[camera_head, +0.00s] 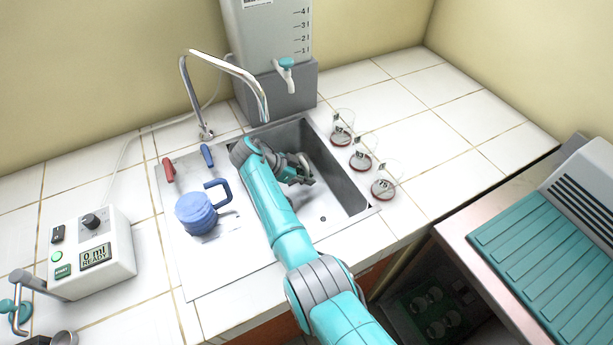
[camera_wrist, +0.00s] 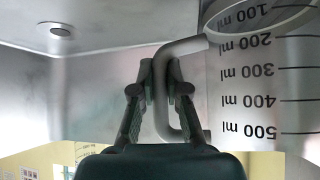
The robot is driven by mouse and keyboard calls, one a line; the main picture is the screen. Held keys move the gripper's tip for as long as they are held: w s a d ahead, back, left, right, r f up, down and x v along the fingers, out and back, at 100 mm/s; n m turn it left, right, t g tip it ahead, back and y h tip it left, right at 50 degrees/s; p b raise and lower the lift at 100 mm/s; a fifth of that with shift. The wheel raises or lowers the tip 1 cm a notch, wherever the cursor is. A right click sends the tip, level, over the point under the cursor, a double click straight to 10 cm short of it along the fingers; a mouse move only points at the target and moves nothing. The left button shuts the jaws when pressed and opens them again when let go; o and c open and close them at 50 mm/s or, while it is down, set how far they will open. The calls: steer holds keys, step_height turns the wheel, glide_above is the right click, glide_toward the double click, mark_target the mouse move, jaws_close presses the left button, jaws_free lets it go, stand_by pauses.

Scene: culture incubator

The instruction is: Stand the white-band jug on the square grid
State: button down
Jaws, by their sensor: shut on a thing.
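My gripper (camera_head: 300,172) reaches down into the metal sink. In the wrist view its fingers (camera_wrist: 160,90) are closed on the handle (camera_wrist: 166,112) of a clear graduated jug (camera_wrist: 250,85). The jug has black marks from 100 to 500 ml, which appear upside down in that view. No white band shows on the visible part. In the head view I cannot make out this jug behind my arm and gripper. A blue jug (camera_head: 195,213) with a handle stands on the drainboard, left of my arm. I cannot make out the square grid.
The sink (camera_head: 352,195) has raised walls around my gripper. A curved tap (camera_head: 222,62) stands behind it. Three clear beakers (camera_head: 361,158) with dark red bottoms line its right side. A dispenser box (camera_head: 95,250) is at left, a water tank (camera_head: 270,40) behind, a teal ribbed surface (camera_head: 550,240) at right.

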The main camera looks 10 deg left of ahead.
steer(key=c, duration=1.1)
jaws_free()
